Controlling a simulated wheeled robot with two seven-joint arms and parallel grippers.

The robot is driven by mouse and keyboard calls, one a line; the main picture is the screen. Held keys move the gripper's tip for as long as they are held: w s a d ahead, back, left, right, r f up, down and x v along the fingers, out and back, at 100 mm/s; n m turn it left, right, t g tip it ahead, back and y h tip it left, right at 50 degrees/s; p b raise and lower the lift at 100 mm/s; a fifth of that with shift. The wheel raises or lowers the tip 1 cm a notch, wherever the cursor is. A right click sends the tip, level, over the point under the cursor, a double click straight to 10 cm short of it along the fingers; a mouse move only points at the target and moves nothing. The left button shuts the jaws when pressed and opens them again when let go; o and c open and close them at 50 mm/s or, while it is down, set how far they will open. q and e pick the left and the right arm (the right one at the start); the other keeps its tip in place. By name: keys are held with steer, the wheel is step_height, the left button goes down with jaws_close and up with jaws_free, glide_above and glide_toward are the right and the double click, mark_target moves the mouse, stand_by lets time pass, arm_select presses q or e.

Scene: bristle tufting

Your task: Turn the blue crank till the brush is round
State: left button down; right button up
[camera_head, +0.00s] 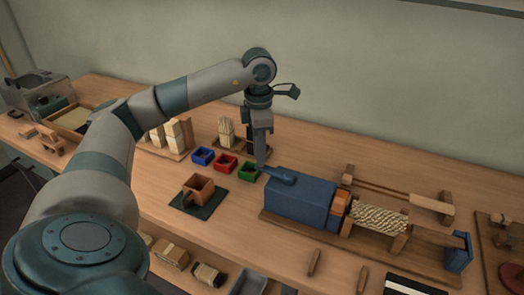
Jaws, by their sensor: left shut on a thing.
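A blue housing (300,198) sits on a wooden base at right of centre. The blue crank (281,174) is the dark blue arm along its top left edge. My left gripper (261,163) reaches down from above, shut on the left end of the crank; its fingertips are small and partly merge with it. The brush (378,218) runs right from the housing, pale with a ropelike, spiralled surface. Its left end meets an orange-brown block (341,203). My right gripper is out of view.
A blue end block (458,251) stands at the base's right end. Small blue (203,156), red (226,163) and green (249,170) trays lie left of the gripper. A brown box (198,188) stands on a dark mat. Wooden rods (314,262) lie in front.

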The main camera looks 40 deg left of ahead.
arm_select(q)
steer(key=shift+s, duration=0.2)
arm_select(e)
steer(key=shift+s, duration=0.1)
arm_select(q)
steer(key=c, duration=1.6)
jaws_free()
steer(key=shift+d, duration=0.1)
steer(key=shift+r, duration=0.1)
steer(key=shift+r, duration=0.55)
step_height(320, 180, up, 6)
steer(key=shift+w+r, duration=0.1)
steer(key=shift+r, duration=0.15)
steer(key=shift+r+p, duration=1.5)
steer(key=shift+r, duration=3.35)
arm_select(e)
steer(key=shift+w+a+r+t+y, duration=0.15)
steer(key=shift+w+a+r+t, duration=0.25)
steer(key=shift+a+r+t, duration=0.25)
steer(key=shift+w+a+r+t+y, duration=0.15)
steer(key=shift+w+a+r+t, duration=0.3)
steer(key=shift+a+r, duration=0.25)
